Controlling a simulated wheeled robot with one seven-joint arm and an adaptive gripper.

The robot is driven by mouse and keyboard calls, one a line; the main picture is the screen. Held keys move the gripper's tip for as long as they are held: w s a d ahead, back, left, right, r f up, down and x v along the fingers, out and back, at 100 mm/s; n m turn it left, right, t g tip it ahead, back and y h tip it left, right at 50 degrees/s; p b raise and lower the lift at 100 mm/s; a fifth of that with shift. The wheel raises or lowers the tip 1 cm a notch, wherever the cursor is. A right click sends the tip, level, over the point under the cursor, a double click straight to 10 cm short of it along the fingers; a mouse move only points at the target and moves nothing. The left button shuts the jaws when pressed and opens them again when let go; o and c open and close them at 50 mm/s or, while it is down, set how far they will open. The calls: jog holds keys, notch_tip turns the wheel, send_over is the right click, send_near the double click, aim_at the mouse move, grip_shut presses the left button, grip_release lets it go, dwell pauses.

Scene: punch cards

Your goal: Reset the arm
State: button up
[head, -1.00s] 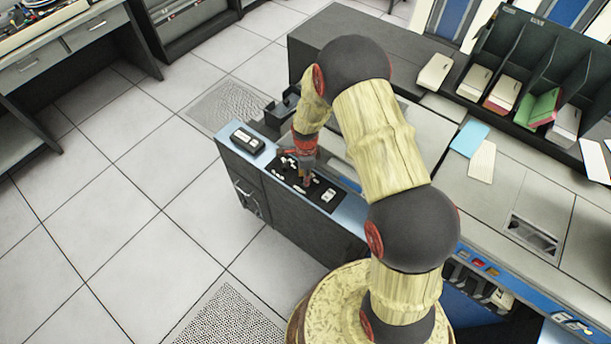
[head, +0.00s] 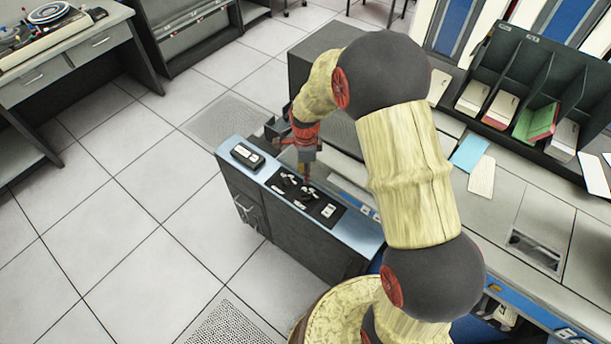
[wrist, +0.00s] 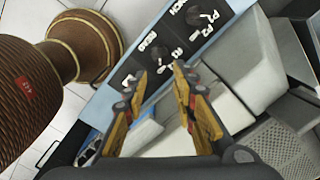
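My gripper (head: 306,165) is above the blue-edged control panel of the grey machine, over the black plate with white switches (head: 302,195). In the wrist view my gripper (wrist: 162,76) shows two yellow and dark fingers with a clear gap between the tips. It is open and nothing is held in it. The black panel with white lettering and knobs (wrist: 158,72) lies beyond the fingertips. My arm hides part of the machine in the head view.
A small dark box (head: 247,156) sits at the panel's left end. A black card rack (head: 530,85) with several card stacks stands at the upper right. A blue card (head: 470,153) and a cream card (head: 482,177) lie on the machine top. The tiled floor at left is clear.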

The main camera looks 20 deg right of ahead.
dwell(0.5)
jog(key=s+r+n+t+b, duration=0.3)
jog(key=s+r+n+t, duration=0.2)
jog(key=s+r+n, duration=1.5)
jog(key=s+r, duration=0.5)
jog(key=r, duration=0.3)
jog(key=shift+s+a+r+t, duration=0.25)
jog(key=shift+s+a+t, duration=0.05)
jog(key=shift+a, duration=0.1)
jog(key=shift+d, duration=0.15)
